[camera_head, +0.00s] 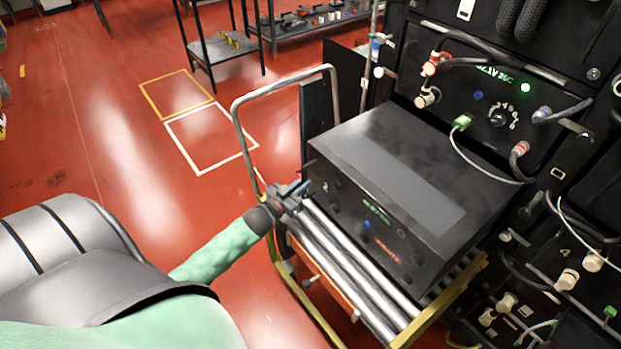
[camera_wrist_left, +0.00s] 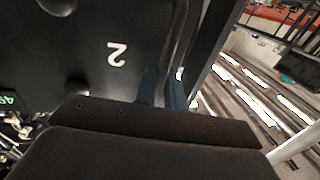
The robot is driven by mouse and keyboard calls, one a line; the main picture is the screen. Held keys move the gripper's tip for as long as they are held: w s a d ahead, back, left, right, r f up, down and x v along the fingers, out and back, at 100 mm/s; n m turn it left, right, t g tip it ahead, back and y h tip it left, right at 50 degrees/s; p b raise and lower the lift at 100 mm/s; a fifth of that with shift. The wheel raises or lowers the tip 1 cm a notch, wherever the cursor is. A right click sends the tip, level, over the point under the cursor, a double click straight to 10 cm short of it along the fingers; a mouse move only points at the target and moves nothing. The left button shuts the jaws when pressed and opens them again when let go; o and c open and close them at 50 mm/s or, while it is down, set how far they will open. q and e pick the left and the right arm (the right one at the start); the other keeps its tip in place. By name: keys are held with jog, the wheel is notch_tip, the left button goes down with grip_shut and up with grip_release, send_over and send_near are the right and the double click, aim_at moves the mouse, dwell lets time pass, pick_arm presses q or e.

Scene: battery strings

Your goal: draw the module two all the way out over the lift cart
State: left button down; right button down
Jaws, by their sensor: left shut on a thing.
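Module two (camera_head: 400,185) is a black box drawn well out of the rack, lying over the silver rollers of the lift cart (camera_head: 345,262). Its back end is still close to the rack front. My left gripper (camera_head: 292,190) is at the module's near left front corner, shut on the module's front handle, though the fingertips are small here. My right gripper is not in view.
The rack (camera_head: 500,95) stands at the right with cables and connectors on its fronts. The cart has a bent metal push handle (camera_head: 284,82) and a yellow lower edge. Red floor with yellow and white marked squares is free at the left. Shelves stand behind.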

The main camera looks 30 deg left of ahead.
pick_arm(q)
jog(key=shift+s+a+r, duration=0.1)
jog(key=shift+a, duration=0.05)
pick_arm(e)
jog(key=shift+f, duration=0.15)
pick_arm(q)
jog(key=c, duration=1.6)
grip_release()
jog(key=shift+s+a, duration=0.1)
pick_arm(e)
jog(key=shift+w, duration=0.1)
pick_arm(q)
jog(key=shift+s, duration=0.1)
